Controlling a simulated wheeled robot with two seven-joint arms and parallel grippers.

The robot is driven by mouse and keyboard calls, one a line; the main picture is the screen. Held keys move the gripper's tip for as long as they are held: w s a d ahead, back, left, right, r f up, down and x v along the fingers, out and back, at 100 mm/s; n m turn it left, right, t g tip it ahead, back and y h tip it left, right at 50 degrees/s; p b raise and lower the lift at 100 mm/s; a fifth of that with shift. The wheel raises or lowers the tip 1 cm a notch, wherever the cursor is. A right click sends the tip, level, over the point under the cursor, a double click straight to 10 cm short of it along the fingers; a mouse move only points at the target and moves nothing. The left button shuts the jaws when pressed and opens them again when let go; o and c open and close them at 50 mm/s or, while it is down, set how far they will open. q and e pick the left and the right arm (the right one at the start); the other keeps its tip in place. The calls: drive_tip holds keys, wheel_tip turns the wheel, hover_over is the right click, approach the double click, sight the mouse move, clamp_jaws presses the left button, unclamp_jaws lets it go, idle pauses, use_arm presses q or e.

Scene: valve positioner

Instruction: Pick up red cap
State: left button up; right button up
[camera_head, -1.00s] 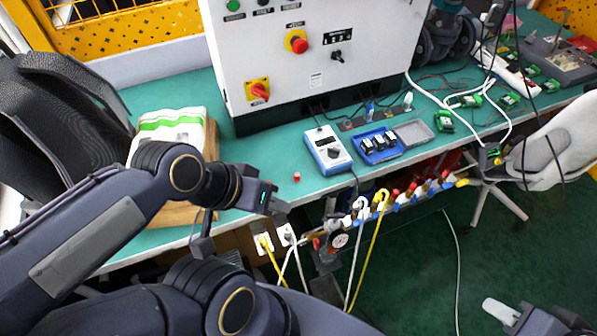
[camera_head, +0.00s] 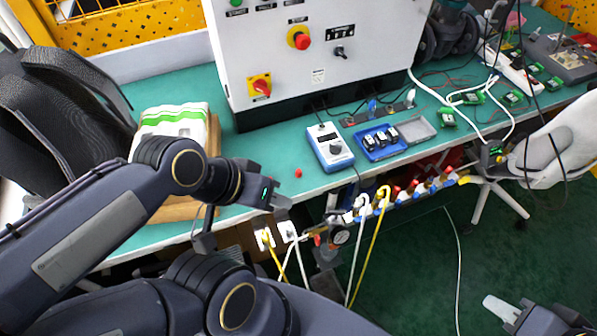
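The small red cap (camera_head: 298,173) lies on the green tabletop (camera_head: 262,150), near its front edge and left of the blue and white meter. My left gripper (camera_head: 284,203) is to the left of the cap and closer to me, near the table's front edge, apart from the cap. Its fingers are small and seen from behind, so I cannot tell whether they are open or shut. My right gripper (camera_head: 500,308) shows only partly at the bottom right, over the floor and far from the cap. Its finger state is unclear.
A blue and white meter (camera_head: 330,147) and a blue tray (camera_head: 372,152) with black parts stand right of the cap. A white control box (camera_head: 310,60) stands behind. A towel-topped box (camera_head: 172,125) and black backpack (camera_head: 50,120) are left. Hoses (camera_head: 372,240) hang below the edge.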

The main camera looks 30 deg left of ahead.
use_arm(q)
drive_tip(key=shift+o, duration=0.8)
drive_tip(key=n+g+y+p, duration=0.2)
drive_tip(key=n+g+p, duration=0.35)
drive_tip(key=n, duration=0.85)
hover_over(298, 170)
drive_tip(key=a, duration=0.2)
wheel_tip(298, 170, down, 11)
drive_tip(key=shift+g, duration=0.25)
drive_tip(key=f, duration=0.2)
drive_tip(key=d+f, duration=0.1)
drive_tip(key=f, duration=0.2)
drive_tip(key=d+f, duration=0.1)
drive_tip(key=f, duration=0.1)
drive_tip(key=shift+f, duration=0.25)
clamp_jaws()
